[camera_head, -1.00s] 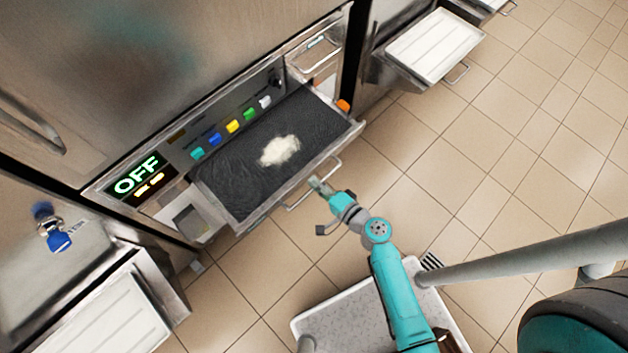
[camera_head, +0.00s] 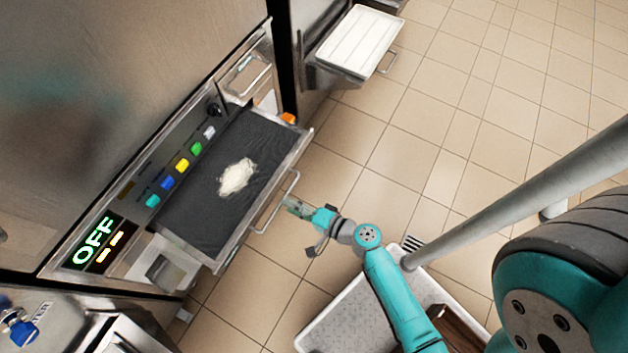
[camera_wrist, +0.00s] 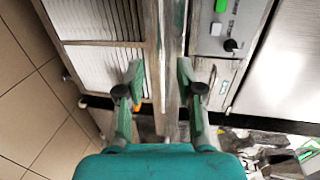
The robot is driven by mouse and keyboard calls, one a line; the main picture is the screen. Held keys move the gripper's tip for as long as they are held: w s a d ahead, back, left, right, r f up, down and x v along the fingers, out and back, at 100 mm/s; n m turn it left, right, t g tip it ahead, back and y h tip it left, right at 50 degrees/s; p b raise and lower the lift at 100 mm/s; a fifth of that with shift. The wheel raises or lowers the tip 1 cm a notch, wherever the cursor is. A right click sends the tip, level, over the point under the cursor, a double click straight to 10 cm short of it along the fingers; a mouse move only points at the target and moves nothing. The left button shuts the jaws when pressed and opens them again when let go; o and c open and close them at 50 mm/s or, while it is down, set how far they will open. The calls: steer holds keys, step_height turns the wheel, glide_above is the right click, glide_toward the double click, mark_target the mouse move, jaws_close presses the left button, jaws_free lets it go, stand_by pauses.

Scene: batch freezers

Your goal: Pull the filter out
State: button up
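The filter appears to be the dark-lined metal drawer (camera_head: 190,215) standing out from the machine front, with a pale heap on its dark surface. It has a bar handle (camera_head: 277,203) on its front. My gripper (camera_head: 289,204) is at this handle in the head view; whether it touches the bar is unclear. In the wrist view my gripper (camera_wrist: 160,82) has its two fingers apart, one on each side of a vertical metal edge. I cannot make out the handle between the fingers there.
The control panel shows OFF (camera_head: 94,243) beside coloured buttons (camera_head: 182,165). A neighbouring machine holds a white ribbed tray (camera_head: 358,42) at the upper right. An orange item (camera_head: 287,118) is by the drawer's far corner. Tiled floor (camera_head: 400,190) is open to the right.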

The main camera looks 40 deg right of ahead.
steer(key=v, duration=0.7)
steer(key=shift+s, duration=0.25)
stand_by(0.6)
steer(key=s+a+n+g+h, duration=0.3)
steer(key=s+n+g+h, duration=0.15)
steer(key=s, duration=0.75)
steer(key=s+r+n+t, duration=0.2)
steer(key=r+n, duration=0.3)
steer(key=r, duration=0.5)
steer(key=s+d+r+n+t, duration=0.1)
steer(key=r+n, duration=0.4)
steer(key=r, duration=0.5)
steer(key=shift+s+t, duration=0.85)
steer(key=shift+s, duration=0.4)
steer(key=shift+d+r, duration=0.1)
